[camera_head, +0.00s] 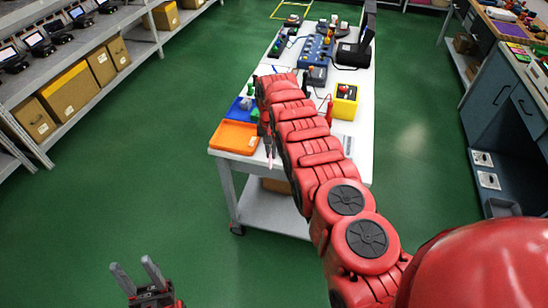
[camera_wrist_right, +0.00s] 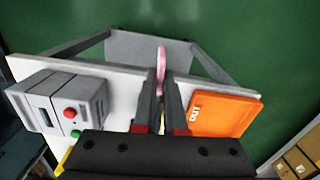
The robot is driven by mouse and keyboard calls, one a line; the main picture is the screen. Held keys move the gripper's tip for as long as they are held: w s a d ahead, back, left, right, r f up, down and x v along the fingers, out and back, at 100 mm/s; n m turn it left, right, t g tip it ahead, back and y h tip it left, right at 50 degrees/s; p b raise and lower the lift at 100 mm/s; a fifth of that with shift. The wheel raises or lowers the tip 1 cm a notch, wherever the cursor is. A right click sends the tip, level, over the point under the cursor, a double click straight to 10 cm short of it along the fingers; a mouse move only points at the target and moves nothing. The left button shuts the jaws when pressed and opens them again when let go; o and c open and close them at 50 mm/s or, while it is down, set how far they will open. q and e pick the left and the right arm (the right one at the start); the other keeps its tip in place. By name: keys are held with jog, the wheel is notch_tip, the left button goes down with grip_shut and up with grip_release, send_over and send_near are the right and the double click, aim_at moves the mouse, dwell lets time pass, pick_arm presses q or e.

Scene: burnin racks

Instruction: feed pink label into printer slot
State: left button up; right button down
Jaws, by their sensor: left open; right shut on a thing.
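The pink label (camera_wrist_right: 161,58) is a thin pink strip held upright between the fingertips of my right gripper (camera_wrist_right: 162,85), which is shut on it. In the head view the label (camera_head: 271,160) is a small pink sliver below my right gripper (camera_head: 266,138), near the table's front edge. A grey box with a red and a green button (camera_wrist_right: 62,100), probably the printer, stands left of the gripper in the right wrist view, apart from the label. My left gripper (camera_head: 137,276) is open and empty, low over the floor.
An orange tray marked OUT (camera_wrist_right: 225,112) lies right of the gripper; it also shows in the head view (camera_head: 235,137). The white table (camera_head: 360,140) carries a blue tray (camera_head: 240,110), a yellow box with a red button (camera_head: 345,100) and several devices. Green floor is clear at left.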

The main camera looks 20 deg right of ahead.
jog(key=shift+w+r, duration=0.15)
jog(key=shift+s+a+r, duration=0.25)
jog(key=shift+a+r, duration=0.05)
jog(key=shift+r, duration=0.4)
jog(key=r, duration=0.1)
jog(key=r+n+b, duration=0.1)
jog(key=a+r+n, duration=0.1)
jog(key=r, duration=0.1)
jog(key=shift+w+b, duration=0.35)
jog(key=shift+w, duration=0.05)
jog(key=shift+r, duration=0.2)
jog(key=shift+a+r, duration=0.2)
dwell(0.4)
